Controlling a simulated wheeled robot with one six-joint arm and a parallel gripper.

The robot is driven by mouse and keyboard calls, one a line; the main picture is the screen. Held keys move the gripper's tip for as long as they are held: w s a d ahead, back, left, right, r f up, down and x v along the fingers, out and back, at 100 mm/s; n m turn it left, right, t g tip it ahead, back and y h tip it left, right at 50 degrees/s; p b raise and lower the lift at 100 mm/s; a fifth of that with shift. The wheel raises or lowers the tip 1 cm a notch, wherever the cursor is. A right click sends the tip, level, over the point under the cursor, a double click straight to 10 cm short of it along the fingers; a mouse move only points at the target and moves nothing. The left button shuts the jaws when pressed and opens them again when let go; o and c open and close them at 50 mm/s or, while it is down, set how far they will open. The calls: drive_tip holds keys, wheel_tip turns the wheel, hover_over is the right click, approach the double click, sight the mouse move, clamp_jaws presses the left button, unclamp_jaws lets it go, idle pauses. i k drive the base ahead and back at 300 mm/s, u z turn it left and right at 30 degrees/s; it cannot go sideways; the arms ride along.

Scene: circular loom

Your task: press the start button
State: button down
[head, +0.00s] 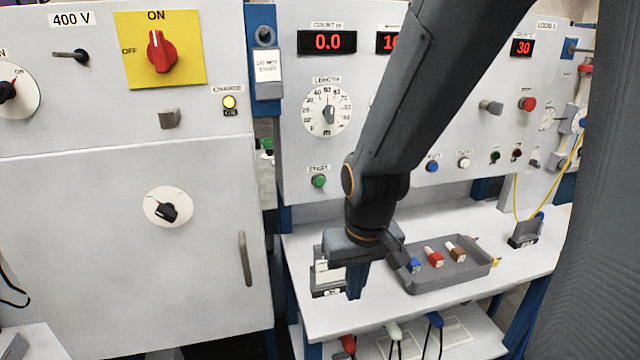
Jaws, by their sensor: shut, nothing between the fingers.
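The start button (319,181) is a round green button under a "START" label, low on the left part of the grey control panel (290,130). It is fully visible, and nothing touches it. My gripper (355,292) points down, with its fingers shut and empty. It is in front of the panel, lower in the picture than the button and a little to its right, apart from it. My arm hides part of the middle of the panel.
A grey tray (440,283) with several small coloured items sits on the white shelf (330,325), right of my gripper. A small holder (327,272) is just left of it. A grey cabinet (120,250) stands at left. The panel face around the start button is clear.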

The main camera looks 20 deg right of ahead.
sight(319, 181)
drive_tip(key=u, duration=1.5)
drive_tip(key=k, duration=0.95)
drive_tip(key=z, duration=1.4)
drive_tip(key=i, duration=0.55)
drive_tip(key=z, duration=0.05)
